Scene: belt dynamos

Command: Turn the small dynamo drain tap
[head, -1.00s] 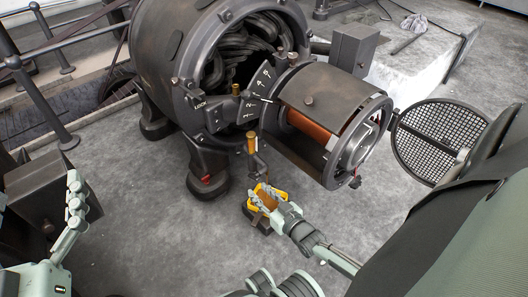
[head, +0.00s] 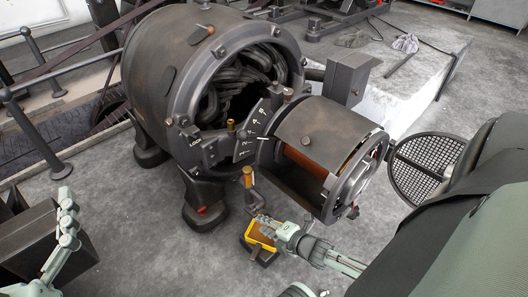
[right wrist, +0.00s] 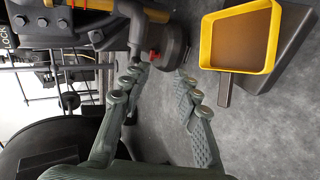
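The dark dynamo (head: 165,75) stands in the head view with its end open. A small red part (head: 202,211) shows low on its front foot, and a red part also shows in the right wrist view (right wrist: 153,57); I cannot tell for sure that it is the drain tap. A crank with a brass grip (head: 247,177) hangs beside the foot. My right gripper (head: 259,221) is over the back edge of a yellow-rimmed tray. In the right wrist view its fingers are apart and empty, with the red part beyond them. My left gripper (head: 67,217) is at the left, partly seen.
The yellow-rimmed tray (head: 249,237) is on the floor below my right gripper. The dynamo's cylinder (head: 310,130) juts out above right, with a mesh disc (head: 418,165) beside it. A dark box (head: 40,255) is at the left. Floor left of the foot is clear.

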